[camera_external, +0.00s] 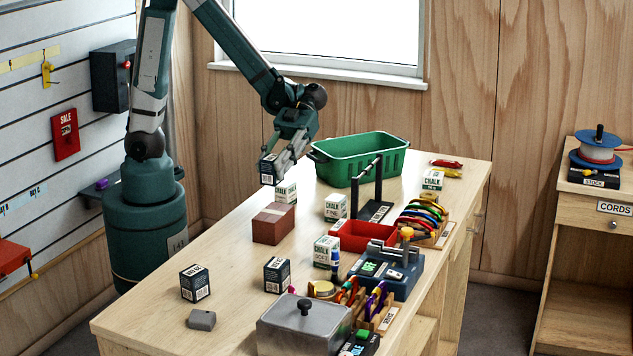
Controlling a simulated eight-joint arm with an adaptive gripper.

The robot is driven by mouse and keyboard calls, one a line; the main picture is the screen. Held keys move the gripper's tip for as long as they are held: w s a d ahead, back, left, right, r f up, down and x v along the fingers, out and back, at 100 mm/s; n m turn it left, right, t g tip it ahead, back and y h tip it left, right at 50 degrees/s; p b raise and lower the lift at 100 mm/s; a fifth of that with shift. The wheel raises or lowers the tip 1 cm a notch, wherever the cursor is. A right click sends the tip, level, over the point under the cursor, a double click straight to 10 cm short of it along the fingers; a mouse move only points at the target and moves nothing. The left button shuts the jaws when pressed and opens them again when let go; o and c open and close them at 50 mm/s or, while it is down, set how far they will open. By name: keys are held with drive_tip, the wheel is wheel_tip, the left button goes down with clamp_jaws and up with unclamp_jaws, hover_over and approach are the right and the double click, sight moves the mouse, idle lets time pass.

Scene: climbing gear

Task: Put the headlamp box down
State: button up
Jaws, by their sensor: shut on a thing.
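A small dark blue box with a white label (267,170) is held in my gripper (283,157), whose fingers are shut on it. I take it for the headlamp box, though its print is too small to read. It hangs in the air over the bench's far left side, above and left of a white chalk box (286,192). Two similar dark boxes stand on the bench (130,324): one near the left front (195,283) and one nearer the middle (277,274).
A red-brown block (273,224) stands below the gripper. A green bin (360,160) is to its right. Chalk boxes (335,208), a red tray (365,237), a black stand (375,211) and a metal lidded box (304,327) crowd the right.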

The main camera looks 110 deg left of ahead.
sight(270, 185)
drive_tip(key=shift+f+b, duration=0.35)
drive_tip(key=shift+f, duration=1.85)
drive_tip(key=shift+f+b, duration=0.4)
drive_tip(key=shift+f, duration=1.65)
drive_tip(key=shift+f, duration=0.15)
drive_tip(key=o, duration=0.9)
drive_tip(key=shift+r, duration=0.2)
drive_tip(key=shift+p+v, duration=0.4)
drive_tip(key=shift+v, duration=3.35)
